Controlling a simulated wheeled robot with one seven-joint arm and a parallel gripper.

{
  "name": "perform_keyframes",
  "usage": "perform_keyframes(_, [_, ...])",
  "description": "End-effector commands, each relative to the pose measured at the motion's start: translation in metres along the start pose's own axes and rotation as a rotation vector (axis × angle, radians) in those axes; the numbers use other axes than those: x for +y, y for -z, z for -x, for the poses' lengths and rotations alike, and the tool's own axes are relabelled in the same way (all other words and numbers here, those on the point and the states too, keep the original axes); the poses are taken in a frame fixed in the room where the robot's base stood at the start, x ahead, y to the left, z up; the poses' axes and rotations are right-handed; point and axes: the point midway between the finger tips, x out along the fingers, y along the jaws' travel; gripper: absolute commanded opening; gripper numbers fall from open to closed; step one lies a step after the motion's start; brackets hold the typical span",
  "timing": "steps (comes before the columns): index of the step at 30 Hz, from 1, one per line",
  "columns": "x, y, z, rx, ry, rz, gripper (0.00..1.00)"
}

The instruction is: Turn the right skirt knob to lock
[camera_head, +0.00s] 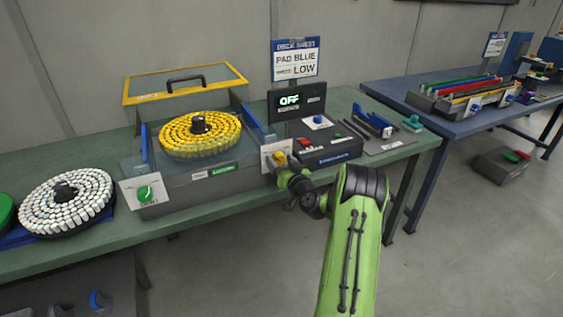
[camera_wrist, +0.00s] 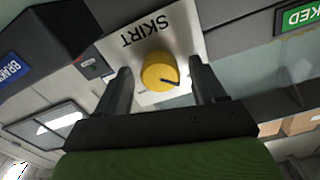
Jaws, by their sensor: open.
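The right skirt knob (camera_head: 279,158) is yellow and sits on a pale plate (camera_head: 268,149) at the right front corner of the machine. In the wrist view the yellow knob (camera_wrist: 160,72) shows a dark pointer line, and its plate (camera_wrist: 139,48) reads SKIRT. My gripper (camera_head: 284,169) is in front of this knob. In the wrist view my gripper (camera_wrist: 162,84) is open, with one finger on each side of the knob. I cannot tell whether the fingers touch it.
A yellow ring of pads (camera_head: 200,134) lies in the machine under a raised yellow-framed lid (camera_head: 185,83). A control box (camera_head: 320,144) with buttons and an OFF display (camera_head: 289,100) stand to the right. A white ring of pads (camera_head: 66,202) lies left.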

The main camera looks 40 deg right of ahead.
Motion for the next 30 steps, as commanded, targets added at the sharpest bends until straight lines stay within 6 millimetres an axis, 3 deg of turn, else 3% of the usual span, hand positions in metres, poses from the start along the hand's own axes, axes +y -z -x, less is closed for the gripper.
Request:
perform_keyframes(2, [0.0,-0.0003,0.0002,0.0,0.0,0.0,0.69])
perform_keyframes(13, [0.0,-0.0003,0.0006,-0.001,0.001,0.0,0.13])
perform_keyframes(22, [0.0002,-0.0005,0.0008,-0.001,0.0,-0.039,0.13])
perform_keyframes(30, [0.0003,-0.0015,0.0009,-0.001,0.0,-0.202,0.13])
